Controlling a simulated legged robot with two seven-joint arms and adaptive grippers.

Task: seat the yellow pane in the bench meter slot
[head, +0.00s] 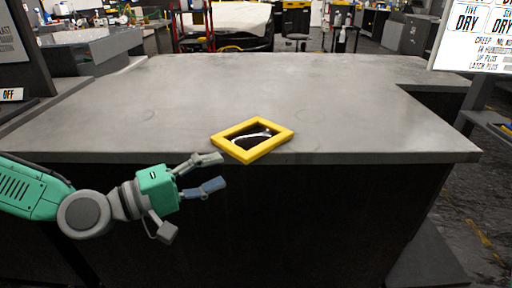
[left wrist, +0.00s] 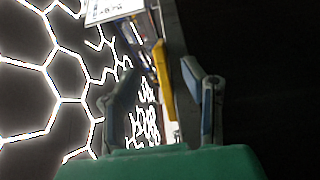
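The yellow pane (head: 279,141) is a yellow square frame around a dark, shiny sheet. It lies flat on the grey bench top, close to the front edge. In the left wrist view the yellow pane (left wrist: 163,72) shows edge-on as a yellow strip between the fingers, beyond them. My left gripper (head: 217,171) is open and empty, in front of the bench, just left of the pane and nearer to me. Its two fingers, apart, also show in the left wrist view (left wrist: 160,92). My right gripper is not in view. I cannot make out a meter slot.
The grey bench top (head: 180,95) is mostly clear, with faint round marks. A dark panel with an OFF label (head: 11,94) stands at the far left. A white sign (head: 470,38) stands at the upper right. Carts and a chair are far behind.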

